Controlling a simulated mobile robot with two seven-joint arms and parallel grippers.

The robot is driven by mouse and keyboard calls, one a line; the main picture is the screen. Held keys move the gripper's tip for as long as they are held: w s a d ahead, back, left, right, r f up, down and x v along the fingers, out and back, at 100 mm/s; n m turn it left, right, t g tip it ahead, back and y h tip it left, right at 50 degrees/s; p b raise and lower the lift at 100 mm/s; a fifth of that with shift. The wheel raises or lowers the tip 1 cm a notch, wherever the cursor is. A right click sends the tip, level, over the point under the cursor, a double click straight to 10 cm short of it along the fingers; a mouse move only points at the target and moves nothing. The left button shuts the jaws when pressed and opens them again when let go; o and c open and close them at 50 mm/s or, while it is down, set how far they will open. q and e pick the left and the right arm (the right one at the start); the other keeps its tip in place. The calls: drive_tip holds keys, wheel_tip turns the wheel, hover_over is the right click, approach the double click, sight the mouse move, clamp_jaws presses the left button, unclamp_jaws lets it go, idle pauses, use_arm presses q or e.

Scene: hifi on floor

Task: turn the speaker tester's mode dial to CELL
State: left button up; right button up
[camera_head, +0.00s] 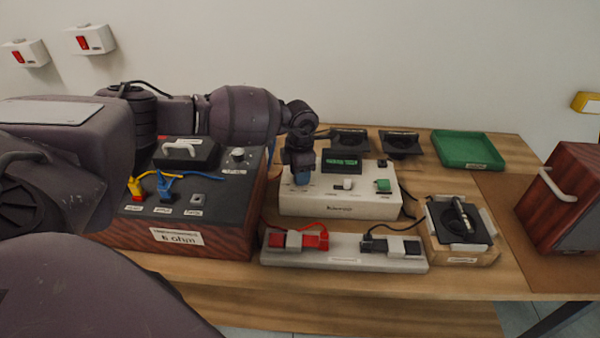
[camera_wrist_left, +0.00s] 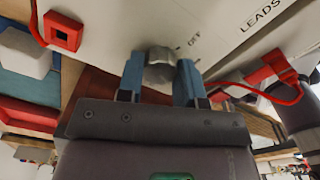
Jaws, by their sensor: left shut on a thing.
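The speaker tester (camera_head: 345,209) is a cream box with a lit green display (camera_head: 343,163), standing on the wooden table. My left gripper (camera_head: 301,178) reaches down onto the left part of its top panel. In the left wrist view, the blue fingers of my left gripper (camera_wrist_left: 160,72) are shut on the grey metal mode dial (camera_wrist_left: 158,60). The words OFF and LEADS show on the panel (camera_wrist_left: 222,25) beside it. The CELL mark and the dial's exact pointing cannot be made out. In the head view the gripper hides the dial. My right gripper is not in view.
A dark box with coloured plugs (camera_head: 175,229) stands left of the tester. A grey strip with red and black clips (camera_head: 345,260) lies in front. A wooden fixture (camera_head: 463,256) stands to the right, a green tray (camera_head: 467,149) behind. Red (camera_head: 301,229) and black cables lie near the tester.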

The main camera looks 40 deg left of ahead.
use_arm(q)
drive_tip(key=o, duration=0.9)
wheel_tip(320, 180, up, 11)
drive_tip(key=shift+f+p, duration=0.1)
drive_tip(key=shift+p, duration=0.45)
